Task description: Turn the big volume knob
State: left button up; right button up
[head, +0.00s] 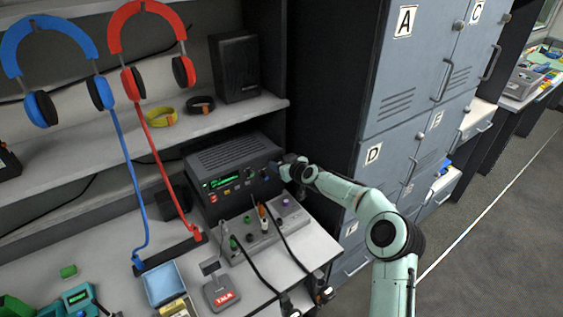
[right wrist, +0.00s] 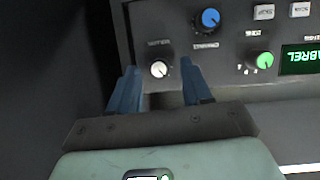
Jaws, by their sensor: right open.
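A dark radio unit (head: 235,165) with a green display stands on the desk against the shelf. My right gripper (head: 284,172) is at the right end of its front panel. In the right wrist view the panel (right wrist: 165,20) appears upside down. It carries a white knob (right wrist: 159,69), a larger blue knob (right wrist: 207,20) and a green knob (right wrist: 263,59). Their labels are hard to read, so I cannot tell which is the volume knob. The right gripper's blue fingers (right wrist: 158,76) are open, one on each side of the white knob; I cannot tell whether they touch it. My left gripper is out of view.
A grey control box (head: 262,238) with knobs and cables sits in front of the radio. Blue headphones (head: 70,70) and red headphones (head: 150,50) hang at the left. Grey lockers (head: 400,100) stand close on the right. A speaker (head: 236,67) is on the shelf above.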

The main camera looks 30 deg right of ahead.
jog(key=shift+s, duration=0.1)
grip_shut()
